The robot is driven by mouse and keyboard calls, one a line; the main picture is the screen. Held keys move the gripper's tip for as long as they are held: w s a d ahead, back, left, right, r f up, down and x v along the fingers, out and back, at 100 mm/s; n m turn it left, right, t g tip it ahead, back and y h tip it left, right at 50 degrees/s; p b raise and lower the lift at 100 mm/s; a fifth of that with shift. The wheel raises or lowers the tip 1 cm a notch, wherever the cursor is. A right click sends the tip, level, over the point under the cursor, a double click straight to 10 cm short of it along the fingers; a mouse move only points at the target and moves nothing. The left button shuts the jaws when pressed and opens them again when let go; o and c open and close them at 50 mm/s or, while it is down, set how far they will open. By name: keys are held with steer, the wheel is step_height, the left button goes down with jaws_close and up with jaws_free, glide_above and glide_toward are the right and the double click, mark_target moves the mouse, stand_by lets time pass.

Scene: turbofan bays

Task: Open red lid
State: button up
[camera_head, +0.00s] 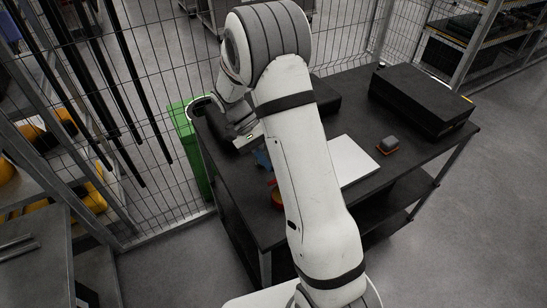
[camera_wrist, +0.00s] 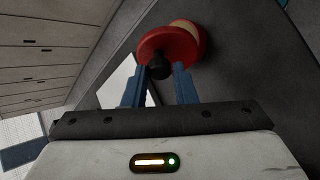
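A round red lid (camera_wrist: 158,43) with a black knob (camera_wrist: 160,67) shows at the top middle of the wrist view. A cream and red round thing (camera_wrist: 190,30) shows partly behind it. In the head view, the blue fingers (camera_head: 262,158) show above the dark table, left of my arm. Small red and orange parts (camera_head: 277,197) show below them. My arm hides most of the lid and what lies under it there.
The dark table (camera_head: 228,180) also carries a flat white sheet (camera_head: 350,160), a small grey and orange item (camera_head: 388,145) and a large black case (camera_head: 422,98). A green bin (camera_head: 188,140) stands by the table's left side. A wire fence (camera_head: 160,75) runs behind.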

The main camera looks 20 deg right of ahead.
steer(key=o, duration=0.3)
steer(key=shift+w+f, duration=0.1)
steer(key=shift+f, duration=0.05)
steer(key=shift+o, duration=0.5)
steer(key=b+v, duration=0.2)
steer(key=v, duration=0.6)
